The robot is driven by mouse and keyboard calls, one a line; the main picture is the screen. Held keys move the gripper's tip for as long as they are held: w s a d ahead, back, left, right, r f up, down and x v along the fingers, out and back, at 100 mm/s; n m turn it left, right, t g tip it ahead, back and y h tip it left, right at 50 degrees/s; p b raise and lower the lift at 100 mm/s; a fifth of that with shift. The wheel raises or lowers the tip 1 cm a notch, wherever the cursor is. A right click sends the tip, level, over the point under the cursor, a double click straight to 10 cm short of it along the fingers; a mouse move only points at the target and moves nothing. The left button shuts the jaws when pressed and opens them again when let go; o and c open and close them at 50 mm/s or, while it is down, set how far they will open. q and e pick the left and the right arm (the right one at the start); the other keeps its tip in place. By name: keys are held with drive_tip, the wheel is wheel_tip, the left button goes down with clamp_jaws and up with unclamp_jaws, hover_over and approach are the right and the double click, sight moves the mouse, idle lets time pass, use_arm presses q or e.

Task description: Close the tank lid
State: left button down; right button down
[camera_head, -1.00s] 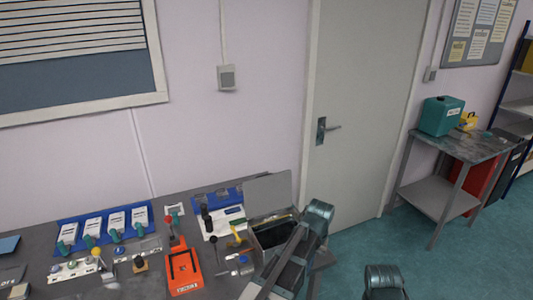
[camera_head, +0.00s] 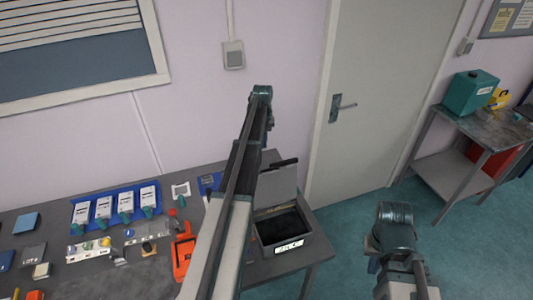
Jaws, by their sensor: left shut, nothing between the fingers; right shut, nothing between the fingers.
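The tank (camera_head: 307,243) is a grey box with a dark inside and a pale label on its front, at the right end of the table. Its grey lid (camera_head: 280,186) stands up, open, at the back of the tank. My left arm rises in front of the table and partly hides the tank's left side. The dark tip of my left gripper (camera_head: 285,162) shows at the lid's top edge, shut and holding nothing. Whether it touches the lid is unclear. Only an upper part of my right arm shows at the lower right; its gripper is out of view.
An orange tool (camera_head: 182,254) lies left of the tank, partly behind my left arm. A blue tray (camera_head: 92,221) with several white packs is further left. A side table (camera_head: 448,165) with a green canister (camera_head: 470,93) stands at the right. Open floor lies between the tables.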

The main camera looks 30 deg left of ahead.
use_arm(q)
wheel_tip(320, 180, down, 11)
drive_tip(key=b, duration=1)
drive_tip(key=s+d+r+p, duration=0.1)
drive_tip(key=s+d+r, duration=0.1)
drive_tip(key=d, duration=0.1)
drive_tip(key=shift+s+r+p, duration=0.15)
drive_tip(key=shift+p, duration=0.15)
